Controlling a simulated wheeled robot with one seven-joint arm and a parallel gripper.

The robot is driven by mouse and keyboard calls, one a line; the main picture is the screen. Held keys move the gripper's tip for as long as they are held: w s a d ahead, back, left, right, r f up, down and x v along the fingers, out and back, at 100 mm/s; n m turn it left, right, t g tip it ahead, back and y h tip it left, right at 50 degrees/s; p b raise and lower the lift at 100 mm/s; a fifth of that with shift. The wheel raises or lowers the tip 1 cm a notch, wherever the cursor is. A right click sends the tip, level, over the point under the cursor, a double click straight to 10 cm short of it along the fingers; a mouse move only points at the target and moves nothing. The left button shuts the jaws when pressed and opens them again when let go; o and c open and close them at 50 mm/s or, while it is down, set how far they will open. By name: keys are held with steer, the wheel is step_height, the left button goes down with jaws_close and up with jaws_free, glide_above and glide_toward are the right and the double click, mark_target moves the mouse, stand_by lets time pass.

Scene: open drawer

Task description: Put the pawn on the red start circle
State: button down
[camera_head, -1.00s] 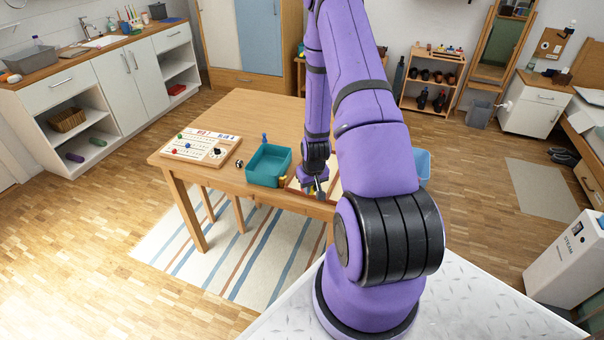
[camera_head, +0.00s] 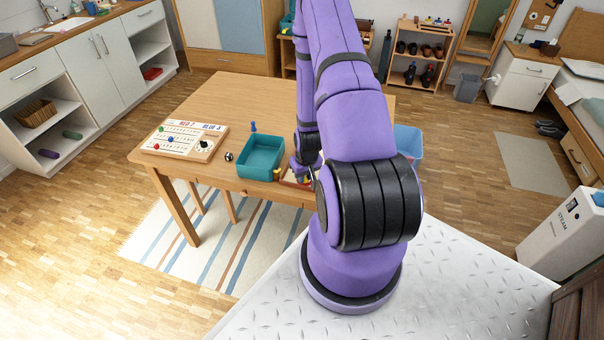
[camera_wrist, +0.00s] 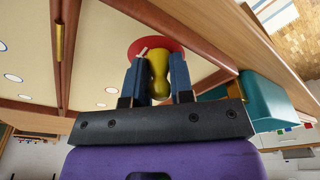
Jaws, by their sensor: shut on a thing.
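My gripper (camera_wrist: 159,84) is shut on a yellow pawn (camera_wrist: 159,68), which sits between its two dark fingers in the wrist view. The red start circle (camera_wrist: 138,46) lies on the pale game board (camera_wrist: 105,62), right behind the pawn's far end. The pawn overlaps the circle in this view; I cannot tell whether it touches the board. In the head view my gripper (camera_head: 308,176) is low over the table's near edge, at the board, and my arm hides most of the board and the held pawn.
A teal open bin (camera_head: 261,158) stands left of my gripper on the wooden table (camera_head: 240,105). A small yellow object (camera_head: 277,174) is beside it. A blue pawn (camera_head: 253,127) stands behind the bin. A score board (camera_head: 184,141) and a small ball-like piece (camera_head: 229,157) are further left.

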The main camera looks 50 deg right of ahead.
steer(key=c, duration=1.3)
jaws_free()
steer(key=shift+f, duration=0.1)
steer(key=shift+o, duration=0.2)
